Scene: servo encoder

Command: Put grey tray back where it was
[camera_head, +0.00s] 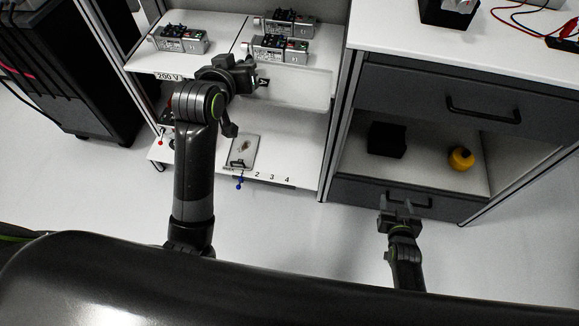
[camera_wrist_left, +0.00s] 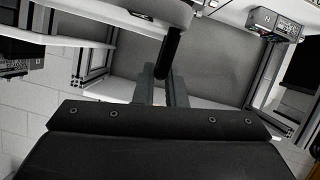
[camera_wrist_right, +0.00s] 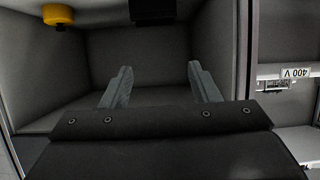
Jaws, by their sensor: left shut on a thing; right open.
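My left gripper (camera_head: 250,80) is at the front of the upper white shelf, below the servo units. In the left wrist view its fingers (camera_wrist_left: 165,88) are shut on a black cylindrical bar (camera_wrist_left: 171,48), which looks like a handle. A pale grey panel (camera_head: 305,86) lies just right of this gripper under the shelf edge; I cannot tell whether it is the tray. A small grey plate with a handle (camera_head: 246,149) lies on the lower shelf. My right gripper (camera_head: 398,207) is open and empty before the drawer cabinet; its fingers also show in the right wrist view (camera_wrist_right: 160,85).
Servo units (camera_head: 180,39) stand on the upper shelf (camera_head: 222,28), marked 200 V at its left front. The cabinet's open compartment holds a black box (camera_head: 387,140) and a yellow object (camera_head: 461,158). A closed drawer with a black handle (camera_head: 484,116) is above. Floor between is clear.

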